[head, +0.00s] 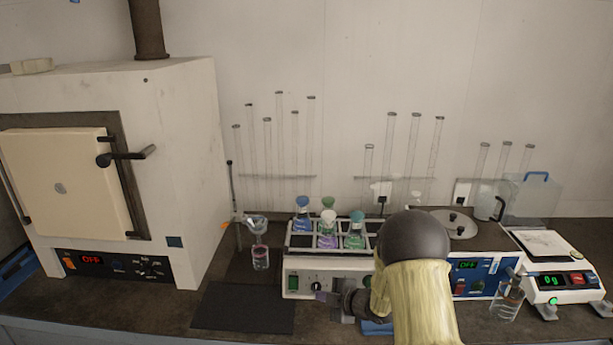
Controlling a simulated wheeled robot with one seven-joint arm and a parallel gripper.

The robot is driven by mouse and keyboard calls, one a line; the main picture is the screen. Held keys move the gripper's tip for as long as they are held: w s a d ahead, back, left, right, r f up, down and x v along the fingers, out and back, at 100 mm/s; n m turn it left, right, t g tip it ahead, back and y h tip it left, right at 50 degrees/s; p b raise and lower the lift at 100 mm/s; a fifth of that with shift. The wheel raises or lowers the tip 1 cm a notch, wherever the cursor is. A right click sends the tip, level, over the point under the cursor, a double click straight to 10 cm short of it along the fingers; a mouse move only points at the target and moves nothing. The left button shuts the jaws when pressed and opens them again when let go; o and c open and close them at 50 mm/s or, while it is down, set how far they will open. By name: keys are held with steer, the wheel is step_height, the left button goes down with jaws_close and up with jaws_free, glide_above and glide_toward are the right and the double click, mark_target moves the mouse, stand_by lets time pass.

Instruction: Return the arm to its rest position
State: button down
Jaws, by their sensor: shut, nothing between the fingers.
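My arm comes up from the bottom of the head view, with a yellow sleeve and a dark round joint. My gripper (326,298) is at the front of the shaker (303,283), low and left of that joint. It looks small and partly hidden by my arm, and its fingers are shut with nothing held. Whether it touches the shaker front I cannot tell. The shaker carries several flasks with blue, green and purple contents in its rack. My arm hides the shaker's right end.
A white furnace (185,170) with a closed door stands left. A dark mat (243,308) lies at the front, with a funnel over a beaker (260,258) behind it. A blue-fronted unit (505,268), a glass flask (507,300) and a balance (560,283) stand right. Tall tubes line the wall.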

steer(key=s+d+r+m+h, duration=0.7)
steer(key=d+m, duration=0.2)
steer(key=m, duration=0.1)
steer(key=s+r+m+g, duration=0.1)
steer(key=s+m+g, duration=0.2)
steer(key=s, duration=0.7)
steer(key=s+d+r+m+g+h, duration=0.1)
steer(key=s+r+m+g, duration=0.1)
steer(key=s+m, duration=0.5)
steer(key=s+g, duration=0.1)
steer(key=s, duration=0.3)
steer(key=shift+s+r, duration=0.15)
steer(key=shift+s, duration=0.05)
steer(key=c, duration=2.2)
jaws_free()
